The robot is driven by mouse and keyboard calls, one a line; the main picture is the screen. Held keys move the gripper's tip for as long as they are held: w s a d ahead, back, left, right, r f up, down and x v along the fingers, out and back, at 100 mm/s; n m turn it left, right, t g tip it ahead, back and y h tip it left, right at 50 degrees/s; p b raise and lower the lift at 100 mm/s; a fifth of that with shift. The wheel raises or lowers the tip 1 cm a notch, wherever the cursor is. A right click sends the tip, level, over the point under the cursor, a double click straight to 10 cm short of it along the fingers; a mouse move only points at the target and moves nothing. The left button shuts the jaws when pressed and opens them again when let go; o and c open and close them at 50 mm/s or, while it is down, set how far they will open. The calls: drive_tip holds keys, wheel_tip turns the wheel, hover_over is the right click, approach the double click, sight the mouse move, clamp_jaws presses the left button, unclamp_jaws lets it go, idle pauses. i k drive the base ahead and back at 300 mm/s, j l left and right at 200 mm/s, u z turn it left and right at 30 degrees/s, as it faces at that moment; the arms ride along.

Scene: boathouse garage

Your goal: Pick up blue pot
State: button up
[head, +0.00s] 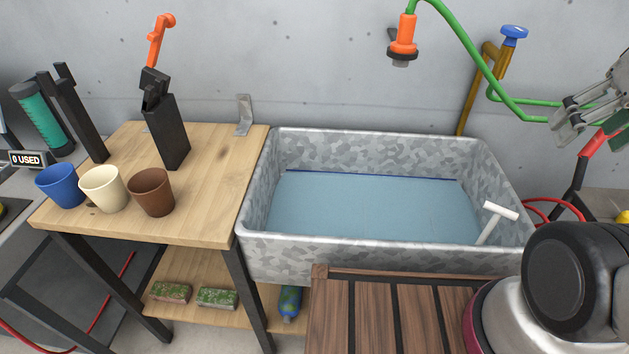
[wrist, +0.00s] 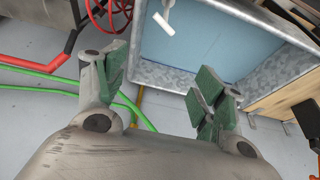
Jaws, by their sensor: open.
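A blue pot (head: 60,187) stands upright at the left end of the wooden table (head: 218,185), beside a cream pot (head: 103,189) and a brown pot (head: 151,193). My gripper (head: 583,110) is at the upper right in the head view, far from the pots, on the other side of the sink. In the wrist view my gripper (wrist: 159,98) is open and empty, with green finger pads. No pot shows clearly in the wrist view.
A galvanized sink (head: 385,257) with a blue bottom and a white T-shaped handle (head: 500,212) fills the middle. A green hose (head: 457,40) hangs above it. A black holder (head: 165,130) stands behind the pots. A slatted wooden surface (head: 365,315) is in front.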

sight(64, 187)
drive_tip(key=j+u, duration=0.1)
drive_tip(key=u, duration=1.75)
drive_tip(key=j, duration=0.3)
drive_tip(key=i+j+z, duration=0.25)
drive_tip(key=j, duration=0.4)
drive_tip(key=i+j+z, duration=0.15)
drive_tip(key=j, duration=0.25)
drive_tip(key=i+j+z, duration=0.15)
drive_tip(key=j, duration=0.2)
drive_tip(key=i+j+z, duration=0.2)
drive_tip(key=i, duration=0.25)
